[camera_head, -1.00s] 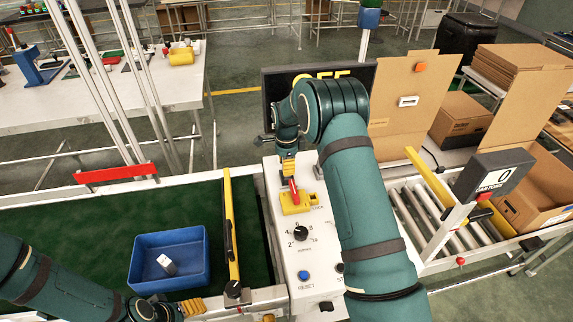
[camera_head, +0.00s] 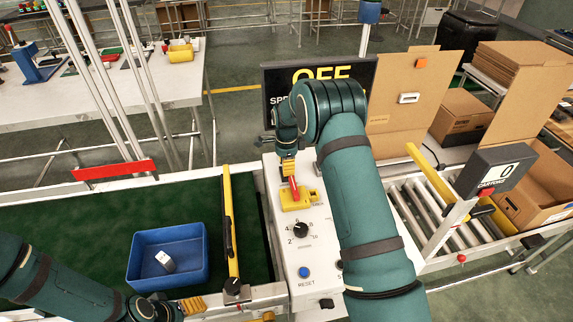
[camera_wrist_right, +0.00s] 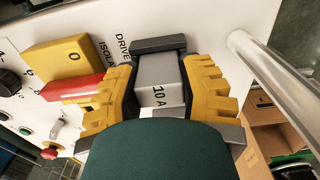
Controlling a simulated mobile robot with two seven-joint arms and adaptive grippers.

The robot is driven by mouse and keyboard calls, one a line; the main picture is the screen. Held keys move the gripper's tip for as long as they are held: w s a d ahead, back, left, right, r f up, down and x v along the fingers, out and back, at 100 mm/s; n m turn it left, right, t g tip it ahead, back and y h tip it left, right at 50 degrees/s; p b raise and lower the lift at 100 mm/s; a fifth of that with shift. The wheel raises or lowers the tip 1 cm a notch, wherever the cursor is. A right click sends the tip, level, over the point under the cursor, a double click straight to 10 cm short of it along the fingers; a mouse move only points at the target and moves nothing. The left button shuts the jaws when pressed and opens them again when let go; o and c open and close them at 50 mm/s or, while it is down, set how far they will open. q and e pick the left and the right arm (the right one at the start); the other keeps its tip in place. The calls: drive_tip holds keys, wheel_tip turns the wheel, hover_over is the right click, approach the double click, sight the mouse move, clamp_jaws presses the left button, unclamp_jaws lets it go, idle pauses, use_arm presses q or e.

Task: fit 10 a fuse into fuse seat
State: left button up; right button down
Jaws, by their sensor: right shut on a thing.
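My right gripper (camera_wrist_right: 160,90) is shut on a grey fuse (camera_wrist_right: 158,72) marked "10 A", with a yellow-padded finger on each side. A dark block (camera_wrist_right: 158,45) lies at the fuse's far end, against the white panel; I cannot tell whether it is the fuse seat or whether the fuse is inserted. In the head view the right gripper (camera_head: 289,170) is over the control panel, and the fuse is hidden there. My left gripper (camera_head: 192,305) is beside the blue bin, at the lower edge; its finger gap is unclear.
The white panel (camera_head: 318,258) carries a red-and-yellow isolator (camera_head: 296,198), a numbered dial and a blue reset button. A blue bin (camera_head: 200,278) on the green belt holds a small grey-white piece (camera_head: 165,261). A yellow bar (camera_head: 231,225) stands between belt and panel.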

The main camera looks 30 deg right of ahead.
drive_tip(key=shift+f, duration=0.25)
drive_tip(key=c, duration=0.8)
unclamp_jaws()
drive_tip(key=shift+o, duration=1.4)
drive_tip(key=shift+w+f, duration=0.1)
